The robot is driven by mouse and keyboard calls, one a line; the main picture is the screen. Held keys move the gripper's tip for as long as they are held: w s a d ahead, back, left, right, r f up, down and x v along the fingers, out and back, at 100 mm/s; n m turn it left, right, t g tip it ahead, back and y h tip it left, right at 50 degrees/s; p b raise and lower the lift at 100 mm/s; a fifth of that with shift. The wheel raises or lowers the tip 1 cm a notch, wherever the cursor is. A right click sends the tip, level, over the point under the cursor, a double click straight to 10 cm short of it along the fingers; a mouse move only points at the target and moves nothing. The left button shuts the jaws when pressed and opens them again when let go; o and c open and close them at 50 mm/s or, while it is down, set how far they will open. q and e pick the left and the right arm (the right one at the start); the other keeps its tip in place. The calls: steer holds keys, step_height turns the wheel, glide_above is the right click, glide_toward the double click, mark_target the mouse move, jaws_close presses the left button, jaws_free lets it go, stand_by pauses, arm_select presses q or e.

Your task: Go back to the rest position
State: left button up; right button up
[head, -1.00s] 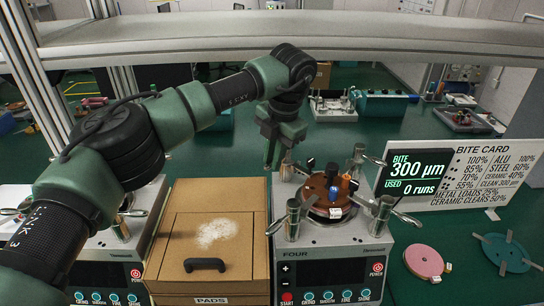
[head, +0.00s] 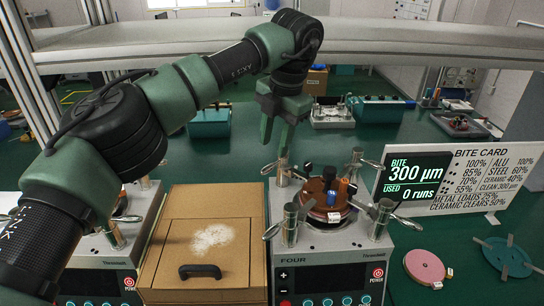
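My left arm reaches in from the left, and my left gripper (head: 278,134) hangs above and behind the lapping machine marked FOUR (head: 300,255). Its two green fingers point down and stand apart, with nothing seen between them. On the machine a brown round plate (head: 313,207) carries small dark, blue and orange-brown pieces, with silver clamp levers around it. The gripper is apart from the plate. My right gripper is not in view.
Another machine is partly behind my arm. A bite card (head: 480,178) with a screen reading 300 µm stands right. A pink disc (head: 424,266) and a teal disc (head: 505,257) lie front right.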

arm_select(q)
steer(key=shift+s+r, duration=0.1)
steer(key=shift+r, duration=0.6)
